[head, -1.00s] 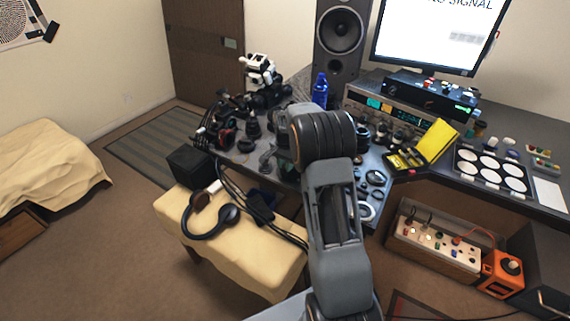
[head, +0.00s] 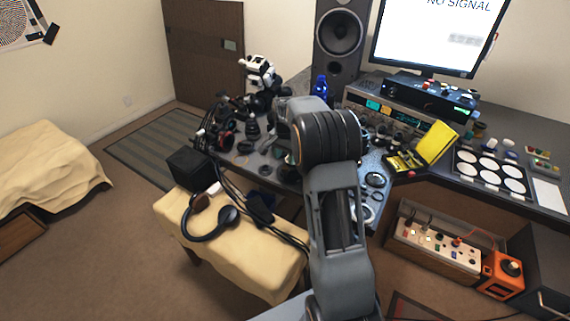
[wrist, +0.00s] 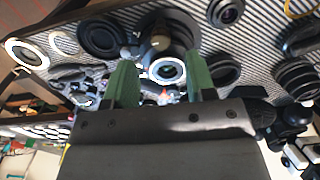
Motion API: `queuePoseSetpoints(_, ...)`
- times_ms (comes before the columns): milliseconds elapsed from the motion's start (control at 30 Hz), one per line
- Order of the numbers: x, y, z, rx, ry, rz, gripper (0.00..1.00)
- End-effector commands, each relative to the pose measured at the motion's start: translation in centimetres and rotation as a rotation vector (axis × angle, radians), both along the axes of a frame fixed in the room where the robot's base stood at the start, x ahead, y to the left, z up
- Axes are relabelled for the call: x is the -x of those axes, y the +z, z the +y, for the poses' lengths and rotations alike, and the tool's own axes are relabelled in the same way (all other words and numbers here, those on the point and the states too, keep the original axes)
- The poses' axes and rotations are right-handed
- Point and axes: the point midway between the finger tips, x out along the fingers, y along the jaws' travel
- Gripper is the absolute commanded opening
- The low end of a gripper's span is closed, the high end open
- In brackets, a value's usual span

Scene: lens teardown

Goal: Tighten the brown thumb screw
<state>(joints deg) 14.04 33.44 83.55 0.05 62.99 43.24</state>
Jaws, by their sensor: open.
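My gripper (wrist: 161,60) is open, with its two green fingers apart and pointing toward a dark round lens part (wrist: 180,35) on the striped mat. A small brownish knob (wrist: 160,42) shows on that part, between and beyond the fingertips; it may be the brown thumb screw, but it is too small and blurred to be sure. A pale-ringed lens piece (wrist: 167,70) lies in the gap between the fingers. Nothing is visibly held. In the head view my own arm hides the gripper and the thumb screw.
Several dark lens rings surround the fingers, including a ribbed stack (wrist: 297,75) at right and a white ring (wrist: 27,53) at left. In the head view, a blue bottle (head: 320,88), an open yellow case (head: 434,145) and a tray of white discs (head: 490,175) stand on the crowded desk.

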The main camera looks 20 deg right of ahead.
Motion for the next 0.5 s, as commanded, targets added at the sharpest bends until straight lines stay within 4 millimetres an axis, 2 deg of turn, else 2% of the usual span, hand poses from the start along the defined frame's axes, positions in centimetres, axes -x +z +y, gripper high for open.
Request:
queuePoseSetpoints(33, 0.0, 1.3, 0.0, 0.002, 0.000, -0.005, 0.50)
queuePoseSetpoints(200, 0.0, 4.6, -0.1, 0.001, -0.001, -0.003, 0.50)
queuePoseSetpoints(400, 0.0, 7.4, -0.1, 0.000, -0.001, -0.001, 0.50)
queuePoseSetpoints(500, 0.1, 8.2, -0.1, 0.001, -0.001, -0.001, 0.50)
